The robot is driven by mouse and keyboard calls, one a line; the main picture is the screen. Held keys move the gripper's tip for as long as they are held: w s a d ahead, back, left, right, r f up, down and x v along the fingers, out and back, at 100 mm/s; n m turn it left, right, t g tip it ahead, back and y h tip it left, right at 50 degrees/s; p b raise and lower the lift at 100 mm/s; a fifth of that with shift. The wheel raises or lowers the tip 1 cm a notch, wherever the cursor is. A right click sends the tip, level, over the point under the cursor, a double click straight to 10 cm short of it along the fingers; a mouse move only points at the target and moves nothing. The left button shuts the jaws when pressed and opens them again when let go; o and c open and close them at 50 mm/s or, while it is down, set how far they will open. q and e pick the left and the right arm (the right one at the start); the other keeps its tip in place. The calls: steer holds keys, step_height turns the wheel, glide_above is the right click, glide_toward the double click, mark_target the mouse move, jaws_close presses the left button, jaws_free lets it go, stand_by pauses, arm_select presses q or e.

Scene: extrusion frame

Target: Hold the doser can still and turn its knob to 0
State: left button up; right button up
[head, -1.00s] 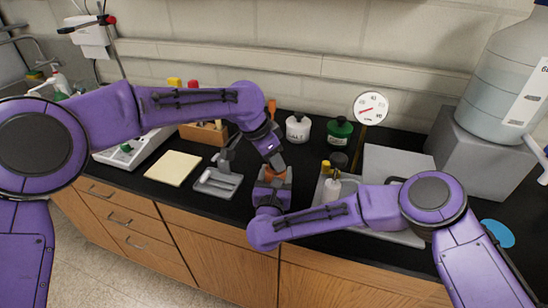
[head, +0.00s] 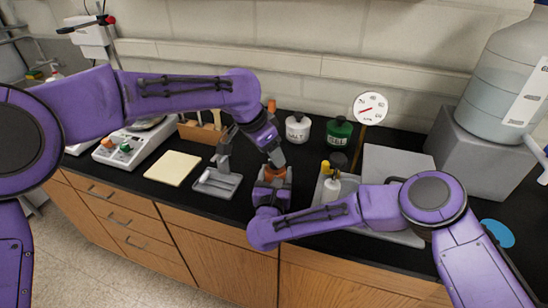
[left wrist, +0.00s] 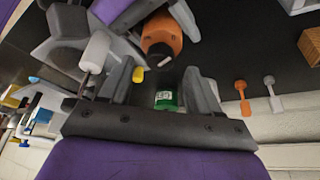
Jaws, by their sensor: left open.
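The doser can (head: 274,173) shows as a small orange shape near the counter's front edge in the head view. In the left wrist view the orange can (left wrist: 161,36) has a dark end with a white mark, likely the knob and its pointer; I cannot read the setting. My left gripper (head: 278,159) is just above the can. Its fingers are apart and empty in the left wrist view (left wrist: 166,82), with the can beyond the tips. My right gripper (head: 272,184) is at the can from the front, grey parts on both sides; its grip is partly hidden.
A grey tray (head: 229,186) with a stand lies left of the can. A white bottle (head: 331,190) stands close on the right. A white jar (head: 297,128) and a green jar (head: 339,131) stand behind. A cream pad (head: 172,168) lies farther left.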

arm_select(q)
steer(key=v, duration=0.8)
steer(key=shift+r, duration=0.35)
steer(key=shift+s, duration=0.1)
arm_select(e)
steer(key=o, duration=1.2)
steer(key=shift+s, duration=0.1)
